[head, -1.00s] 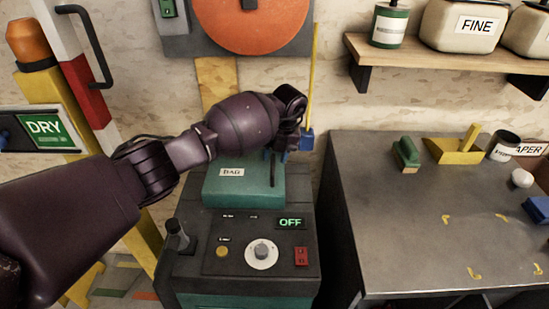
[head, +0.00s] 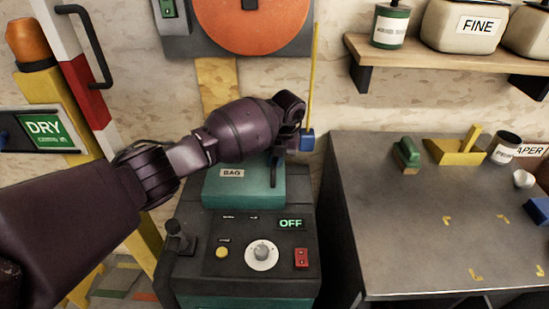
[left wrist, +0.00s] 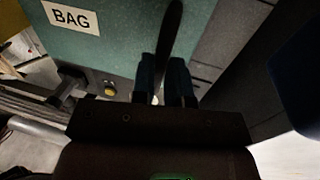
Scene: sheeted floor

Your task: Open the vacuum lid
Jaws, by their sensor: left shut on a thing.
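The vacuum is a dark grey and teal machine (head: 205,260) with a panel showing OFF, in the lower middle of the head view. Its teal lid (head: 245,192) has a BAG label and looks closed; it also fills the upper left of the left wrist view (left wrist: 110,45). A slim dark handle (left wrist: 171,30) runs along the lid's right side. My left gripper (left wrist: 166,78) is shut on this handle, its two blue fingers on either side of it. In the head view my wrist hides the lid's back edge. My right gripper is not in view.
A shelf (head: 450,62) with containers hangs above. An orange disc machine (head: 250,25) is behind. A yellow post (head: 60,120) stands left.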

